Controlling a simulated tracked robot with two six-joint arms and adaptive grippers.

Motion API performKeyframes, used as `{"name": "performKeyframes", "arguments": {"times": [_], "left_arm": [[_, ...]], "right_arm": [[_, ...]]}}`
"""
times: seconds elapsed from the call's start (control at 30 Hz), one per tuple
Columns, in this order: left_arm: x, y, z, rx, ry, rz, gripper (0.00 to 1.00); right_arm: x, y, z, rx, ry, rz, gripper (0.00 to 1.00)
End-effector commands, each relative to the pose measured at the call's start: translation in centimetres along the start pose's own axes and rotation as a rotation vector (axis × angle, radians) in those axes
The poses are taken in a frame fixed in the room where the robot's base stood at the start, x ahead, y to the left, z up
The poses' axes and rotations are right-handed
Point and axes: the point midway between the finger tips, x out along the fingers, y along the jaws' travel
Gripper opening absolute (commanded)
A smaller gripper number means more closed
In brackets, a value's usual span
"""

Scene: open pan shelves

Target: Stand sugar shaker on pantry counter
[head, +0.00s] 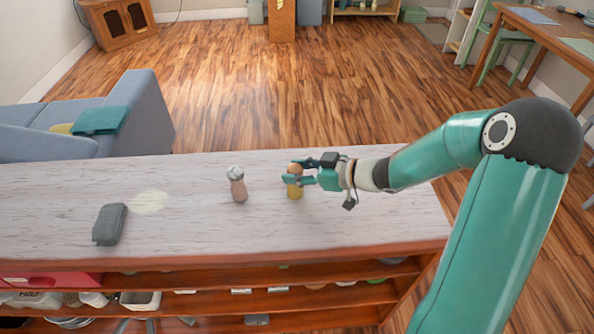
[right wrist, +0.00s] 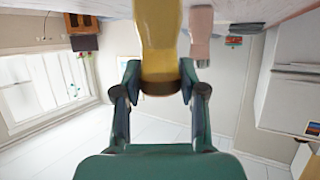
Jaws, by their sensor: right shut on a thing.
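A yellow shaker (head: 295,193) with a brown top stands upright at the counter's middle right. My right gripper (head: 291,179) reaches in from the right and is shut on it, its fingers around the upper part. In the right wrist view the yellow shaker (right wrist: 158,45) shows upside down between the fingers. Its base is cut off there, so I cannot tell if it bears on the counter. A pink shaker (head: 239,189) with a grey top stands to its left, apart from it. No label shows which is the sugar shaker. The pale pantry counter (head: 370,220) lies under both.
A dark grey case (head: 110,224) lies at the counter's left, near a pale round patch (head: 149,202). Open shelves (head: 330,299) with pans and boxes are below the front edge. A blue sofa (head: 140,115) stands behind at left. The counter right of the yellow shaker is clear.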

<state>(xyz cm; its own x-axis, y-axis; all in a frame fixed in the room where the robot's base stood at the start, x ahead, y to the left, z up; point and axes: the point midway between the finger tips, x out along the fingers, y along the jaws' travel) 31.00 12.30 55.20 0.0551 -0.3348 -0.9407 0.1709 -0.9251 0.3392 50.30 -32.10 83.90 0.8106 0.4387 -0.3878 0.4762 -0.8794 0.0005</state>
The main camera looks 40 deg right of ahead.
Motion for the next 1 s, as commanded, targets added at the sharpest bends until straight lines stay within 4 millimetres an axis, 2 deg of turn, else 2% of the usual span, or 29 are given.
{"name": "performKeyframes", "arguments": {"times": [0.17, 0.2, 0.37, 1.0], "left_arm": [[-0.02, 0.01, 0.0, 0.0, 0.0, 0.0, 0.4], [-0.02, 0.01, 0.0, 0.0, 0.0, 0.0, 0.4], [-0.02, 0.01, 0.0, 0.0, 0.0, 0.0, 0.4], [-0.08, 0.03, 0.0, 0.0, 0.0, 0.0, 0.4]], "right_arm": [[-0.01, 0.0, -0.02, 0.0, 0.0, 0.0, 0.0], [-0.01, 0.0, -0.02, 0.0, 0.0, 0.0, 0.44], [-0.01, 0.01, -0.01, 0.0, 0.0, 0.0, 0.7], [-0.08, 0.0, 0.0, 0.0, -0.001, 0.0, 0.7]]}}
